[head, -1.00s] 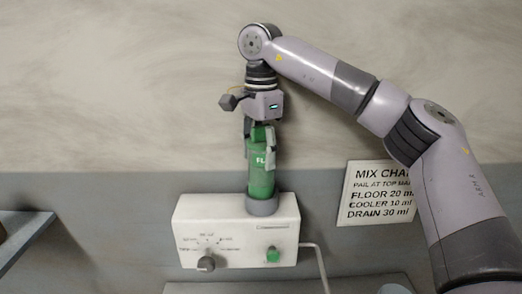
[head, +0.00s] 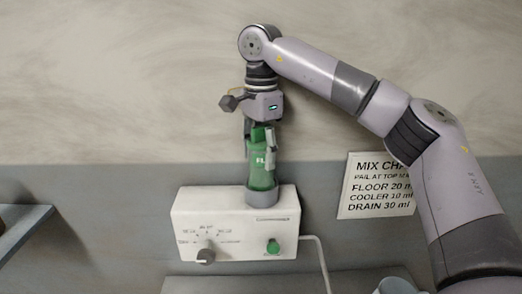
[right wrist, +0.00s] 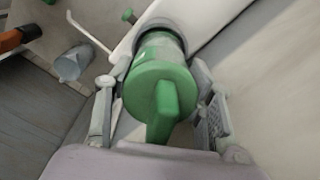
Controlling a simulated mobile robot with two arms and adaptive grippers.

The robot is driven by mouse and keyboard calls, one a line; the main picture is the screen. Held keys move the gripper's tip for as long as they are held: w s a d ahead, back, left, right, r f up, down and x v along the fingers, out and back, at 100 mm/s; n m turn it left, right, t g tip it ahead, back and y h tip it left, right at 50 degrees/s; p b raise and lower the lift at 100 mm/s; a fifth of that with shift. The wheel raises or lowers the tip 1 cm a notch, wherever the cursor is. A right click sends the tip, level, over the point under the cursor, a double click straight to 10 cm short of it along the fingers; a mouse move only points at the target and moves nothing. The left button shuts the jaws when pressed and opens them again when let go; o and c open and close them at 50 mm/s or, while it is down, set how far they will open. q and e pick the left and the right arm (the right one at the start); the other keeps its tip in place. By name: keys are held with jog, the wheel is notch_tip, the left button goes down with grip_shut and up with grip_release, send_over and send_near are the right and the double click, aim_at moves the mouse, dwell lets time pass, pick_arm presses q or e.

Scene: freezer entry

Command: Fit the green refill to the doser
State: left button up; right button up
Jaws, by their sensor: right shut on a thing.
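The green refill (head: 262,170) is an upright bottle with white lettering. Its lower end sits in the grey collar (head: 262,195) on top of the white doser (head: 236,222), so its base is hidden. The doser has a grey knob (head: 205,256) and a green button (head: 273,246) on its front. My right gripper (head: 261,141) points down from above and is shut on the refill's upper part. The right wrist view shows the refill (right wrist: 162,82) between the two fingers, with the collar behind it. My left gripper is in neither view.
A mix chart sign (head: 376,187) is on the wall right of the doser. A pale cable (head: 322,262) runs down beside it. A grey cup (right wrist: 75,63) stands below. A shelf (head: 22,232) juts in at the left.

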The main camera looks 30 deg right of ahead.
jog(key=shift+f+b, duration=0.4)
jog(key=shift+f, duration=0.3)
jog(key=o, duration=1.3)
jog(key=shift+o, duration=0.2)
notch_tip(320, 180, up, 12)
jog(key=shift+r, duration=0.1)
jog(key=shift+s, duration=0.1)
